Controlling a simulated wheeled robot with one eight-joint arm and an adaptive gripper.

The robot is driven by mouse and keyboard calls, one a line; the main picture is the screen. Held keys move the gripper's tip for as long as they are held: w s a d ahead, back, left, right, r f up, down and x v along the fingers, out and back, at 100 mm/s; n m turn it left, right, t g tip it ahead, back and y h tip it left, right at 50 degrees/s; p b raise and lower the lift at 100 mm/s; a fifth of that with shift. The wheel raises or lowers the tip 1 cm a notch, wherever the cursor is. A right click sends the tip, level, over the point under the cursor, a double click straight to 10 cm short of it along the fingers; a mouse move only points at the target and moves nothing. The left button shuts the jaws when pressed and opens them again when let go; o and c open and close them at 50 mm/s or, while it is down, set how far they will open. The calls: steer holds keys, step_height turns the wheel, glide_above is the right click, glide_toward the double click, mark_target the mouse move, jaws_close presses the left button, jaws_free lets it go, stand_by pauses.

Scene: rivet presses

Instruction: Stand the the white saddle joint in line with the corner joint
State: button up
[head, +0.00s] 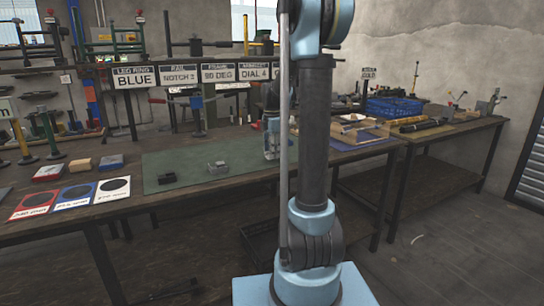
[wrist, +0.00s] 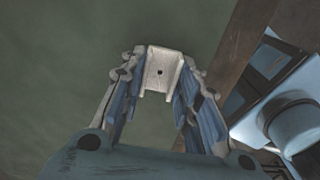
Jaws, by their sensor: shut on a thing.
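The white saddle joint (wrist: 161,72), a pale U-shaped channel with a dark hole in its floor, sits between the fingertips of my gripper (wrist: 159,84). The fingers are shut on its two sides, over the green mat (head: 188,182). A dark block (head: 167,178) and a grey joint-like piece (head: 217,167) lie on the mat to the left. I cannot tell which is the corner joint.
Red, blue and white cards (head: 77,194) with dark discs lie left of the mat, with small blocks behind them. Signs (head: 190,74) stand at the back. A blue crate (head: 394,108) and tools are on the right bench. The mat between the pieces and my gripper is clear.

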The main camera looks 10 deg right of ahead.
steer(key=shift+f, duration=0.7)
steer(key=shift+f, duration=0.1)
steer(key=o, duration=0.9)
step_height(320, 180, up, 12)
steer(key=s+f+m, duration=0.1)
steer(key=s+m, duration=0.4)
steer(key=s, duration=0.5)
steer(key=s+f+m, duration=0.5)
steer(key=s+f, duration=0.1)
steer(key=s, duration=0.2)
steer(key=s+f+m+t, duration=0.1)
steer(key=s+f+m, duration=0.5)
steer(key=s, duration=0.2)
steer(key=s+f+m+t, duration=0.1)
steer(key=s+f+m, duration=0.4)
steer(key=s, duration=0.4)
steer(key=shift+d+f, duration=0.2)
steer(key=shift+f, duration=0.45)
